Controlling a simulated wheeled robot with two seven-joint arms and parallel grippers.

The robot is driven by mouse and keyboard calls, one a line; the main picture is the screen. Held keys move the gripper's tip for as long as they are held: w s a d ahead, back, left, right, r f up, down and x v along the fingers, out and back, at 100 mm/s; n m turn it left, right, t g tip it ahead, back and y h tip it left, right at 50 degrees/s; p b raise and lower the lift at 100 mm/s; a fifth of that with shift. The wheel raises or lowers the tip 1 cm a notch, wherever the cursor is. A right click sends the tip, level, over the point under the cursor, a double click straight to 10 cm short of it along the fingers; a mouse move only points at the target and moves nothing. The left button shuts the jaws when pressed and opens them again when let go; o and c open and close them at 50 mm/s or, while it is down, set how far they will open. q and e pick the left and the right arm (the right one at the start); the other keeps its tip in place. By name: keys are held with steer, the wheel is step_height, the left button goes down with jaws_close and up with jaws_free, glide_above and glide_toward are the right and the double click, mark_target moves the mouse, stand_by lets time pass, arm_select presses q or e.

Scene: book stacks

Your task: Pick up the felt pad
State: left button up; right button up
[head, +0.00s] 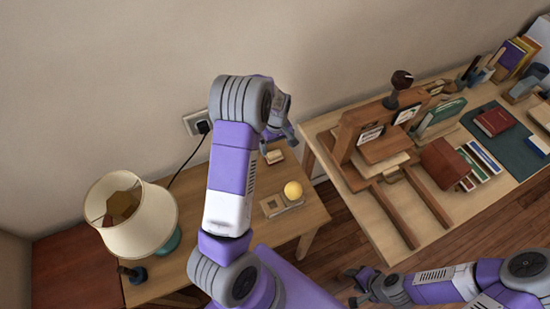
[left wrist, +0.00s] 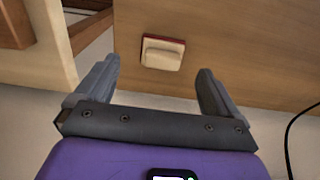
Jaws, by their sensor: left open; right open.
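A small cream block with a dark red lower layer, which looks like the felt pad (head: 274,157), lies on the small wooden table near its far edge. It also shows in the left wrist view (left wrist: 162,53), ahead of the fingertips and between their lines. My left gripper (head: 279,138) is open and empty, just beyond the pad on the wall side in the head view. Its two fingers show in the left wrist view (left wrist: 156,76), apart from the pad. My right gripper (head: 354,286) is open and empty over the floor at the bottom.
A yellow ball (head: 293,190) sits on a wooden block (head: 272,206) on the small table (head: 312,216). A lamp (head: 131,218) stands at left. A cord runs to a wall socket (head: 197,123). The larger desk (head: 414,252) at right holds books and a wooden press.

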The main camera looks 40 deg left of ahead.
mark_target(274, 152)
arm_select(q)
steer(key=f, duration=0.2)
steer(key=f+b, duration=0.1)
steer(key=f, duration=0.1)
steer(key=a+f, duration=0.1)
steer(key=f, duration=0.1)
steer(key=shift+b, duration=0.3)
steer(key=c, duration=1.1)
steer(key=shift+r, duration=0.15)
steer(key=shift+c, duration=0.2)
step_height(274, 152, up, 10)
steer(key=shift+f+p, duration=0.1)
steer(key=shift+p, duration=1.15)
steer(key=o, duration=0.4)
steer(key=shift+c, duration=1.4)
steer(key=shift+s, duration=0.15)
